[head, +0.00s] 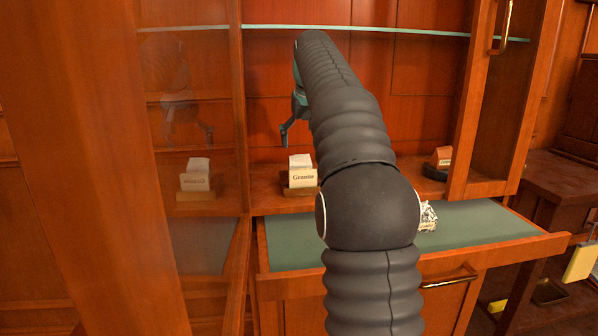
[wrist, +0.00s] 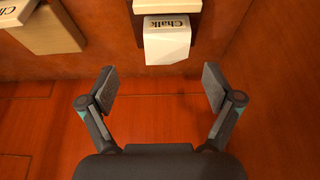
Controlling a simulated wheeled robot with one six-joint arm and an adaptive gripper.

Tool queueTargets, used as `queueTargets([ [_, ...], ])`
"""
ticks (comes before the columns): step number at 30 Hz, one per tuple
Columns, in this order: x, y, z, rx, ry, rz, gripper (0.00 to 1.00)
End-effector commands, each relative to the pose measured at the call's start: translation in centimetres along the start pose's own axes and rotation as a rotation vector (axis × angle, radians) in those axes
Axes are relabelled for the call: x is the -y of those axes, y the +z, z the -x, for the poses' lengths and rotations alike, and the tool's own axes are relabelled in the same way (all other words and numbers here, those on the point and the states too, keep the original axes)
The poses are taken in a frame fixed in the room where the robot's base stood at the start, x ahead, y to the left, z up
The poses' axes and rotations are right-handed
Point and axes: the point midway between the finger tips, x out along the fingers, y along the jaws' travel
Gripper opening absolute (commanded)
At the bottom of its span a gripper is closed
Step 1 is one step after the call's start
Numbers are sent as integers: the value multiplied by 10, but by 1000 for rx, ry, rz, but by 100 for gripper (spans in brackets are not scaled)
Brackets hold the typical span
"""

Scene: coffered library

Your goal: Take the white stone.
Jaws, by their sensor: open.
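A white stone (head: 301,161) sits at a wooden stand (head: 300,190) on the cabinet shelf in the head view; lettering on its front there reads like "Granite". In the head view my gripper (head: 284,140) hangs over the shelf, above and left of the stone, partly hidden by my arm.
A pulled-out green-lined drawer (head: 485,226) holds a speckled stone (head: 428,217), partly hidden by my arm. An orange labelled stone (head: 441,157) sits on the shelf at right by a dark dish (head: 435,173). A glass pane (head: 190,120) at left shows reflections. A glass shelf edge (head: 400,32) crosses above.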

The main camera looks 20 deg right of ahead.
Motion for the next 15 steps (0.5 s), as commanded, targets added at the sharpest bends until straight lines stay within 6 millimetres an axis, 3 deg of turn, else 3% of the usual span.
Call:
queueTargets([
  [3,1,1,-18,1,0,1,90],
  [15,6,3,-44,0,-1,4,90],
])
